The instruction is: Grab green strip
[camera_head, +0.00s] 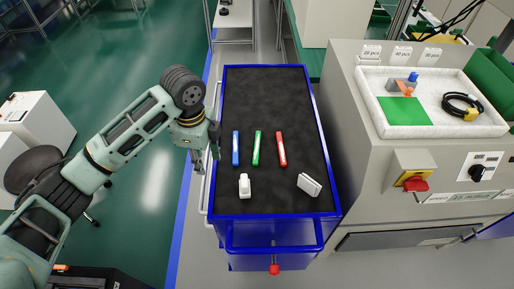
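A green strip (257,148) lies on the black top of a blue cart (266,100), between a blue strip (236,148) on its left and a red strip (281,149) on its right. My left gripper (207,160) hangs over the cart's left edge, left of the blue strip and apart from all three strips. Its fingers point down, and they are too small to tell whether they are open or shut. My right gripper is not in view.
A white bottle (245,186) and a white box (309,185) stand near the cart's front. A grey cabinet (400,150) with a white tray (450,128) is at the right. The cart's far half is clear. A black chair (35,165) stands at the left.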

